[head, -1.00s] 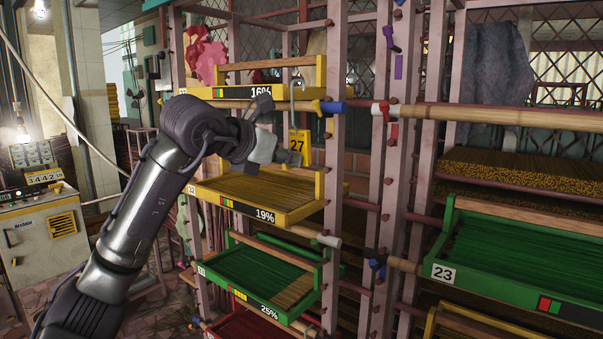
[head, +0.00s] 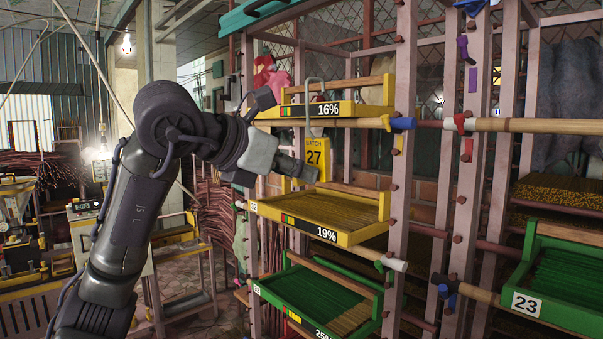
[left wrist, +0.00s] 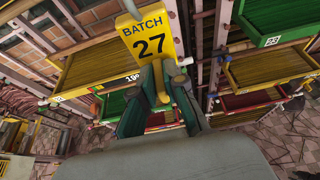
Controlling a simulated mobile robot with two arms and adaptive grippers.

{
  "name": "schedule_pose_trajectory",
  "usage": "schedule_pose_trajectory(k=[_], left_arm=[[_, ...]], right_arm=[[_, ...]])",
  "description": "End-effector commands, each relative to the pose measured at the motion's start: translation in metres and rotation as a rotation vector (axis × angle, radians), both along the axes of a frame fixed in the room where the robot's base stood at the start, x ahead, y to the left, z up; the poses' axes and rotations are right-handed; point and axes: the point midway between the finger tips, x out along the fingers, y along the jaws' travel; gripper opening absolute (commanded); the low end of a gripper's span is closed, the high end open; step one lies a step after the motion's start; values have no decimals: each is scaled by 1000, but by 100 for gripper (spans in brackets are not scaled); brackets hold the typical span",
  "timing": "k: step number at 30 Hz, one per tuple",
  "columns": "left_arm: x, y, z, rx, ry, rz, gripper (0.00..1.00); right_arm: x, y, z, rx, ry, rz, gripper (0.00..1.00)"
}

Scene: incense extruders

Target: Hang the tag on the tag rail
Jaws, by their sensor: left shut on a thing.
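The yellow tag (head: 316,157), marked BATCH 27, hangs upright from a grey wire hook (head: 308,95). My left gripper (head: 298,170) is shut on the tag's lower part. In the left wrist view the tag (left wrist: 146,38) stands between my left gripper's fingers (left wrist: 155,85). A wooden rail (head: 350,123) with a blue end runs below the 16% tray and looks to be the tag rail. The hook's top shows above the rail and the tag's plate below it. I cannot tell whether the hook is over the rail or in front of it. My right gripper is out of view.
The yellow 16% tray (head: 345,110) is just above the rail. The yellow 19% tray (head: 322,236) and a green tray (head: 318,305) lie below. A pink rack post (head: 400,190) stands to the right. Another wooden rail (head: 550,125) with a red end is further right.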

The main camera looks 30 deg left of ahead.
Motion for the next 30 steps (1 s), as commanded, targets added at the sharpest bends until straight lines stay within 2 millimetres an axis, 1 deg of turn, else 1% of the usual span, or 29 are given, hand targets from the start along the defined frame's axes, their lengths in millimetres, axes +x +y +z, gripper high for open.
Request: schedule_pose_trajectory(k=[1, 4, 10, 30], left_arm=[[0, 0, 5, 0, 0, 0, 0], [0, 0, 9, 0, 0, 0, 0], [-4, 2, 9, 0, -1, 0, 0], [-54, 20, 9, 0, -2, 2, 0]], right_arm=[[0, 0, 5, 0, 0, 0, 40], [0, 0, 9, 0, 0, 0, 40], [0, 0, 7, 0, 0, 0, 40], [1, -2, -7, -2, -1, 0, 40]])
